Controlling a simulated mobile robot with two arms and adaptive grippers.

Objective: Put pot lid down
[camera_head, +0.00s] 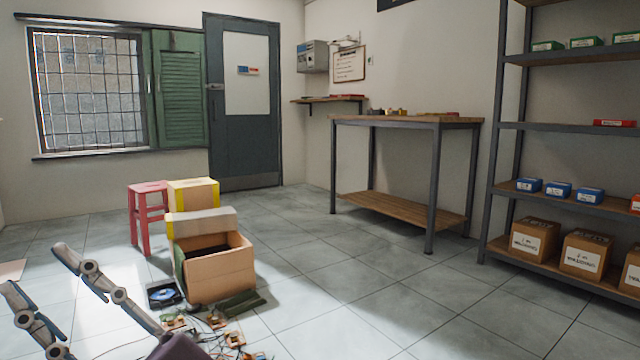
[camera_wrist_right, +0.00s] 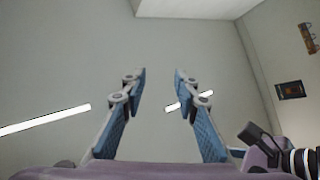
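No pot lid shows in either view. My right gripper (camera_head: 37,268) is at the lower left of the head view, its two grey fingers spread apart and pointing up. The right wrist view shows the same gripper (camera_wrist_right: 159,80) open, with blue inner pads and nothing between the fingers, facing a plain wall and ceiling. My left gripper is in neither view.
An open cardboard box (camera_head: 222,277) stands on the tiled floor, with small electronic parts (camera_head: 205,325) scattered before it. A red stool (camera_head: 148,188) stands behind. A workbench (camera_head: 410,122) and a loaded shelf rack (camera_head: 565,127) are to the right. Floor between is clear.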

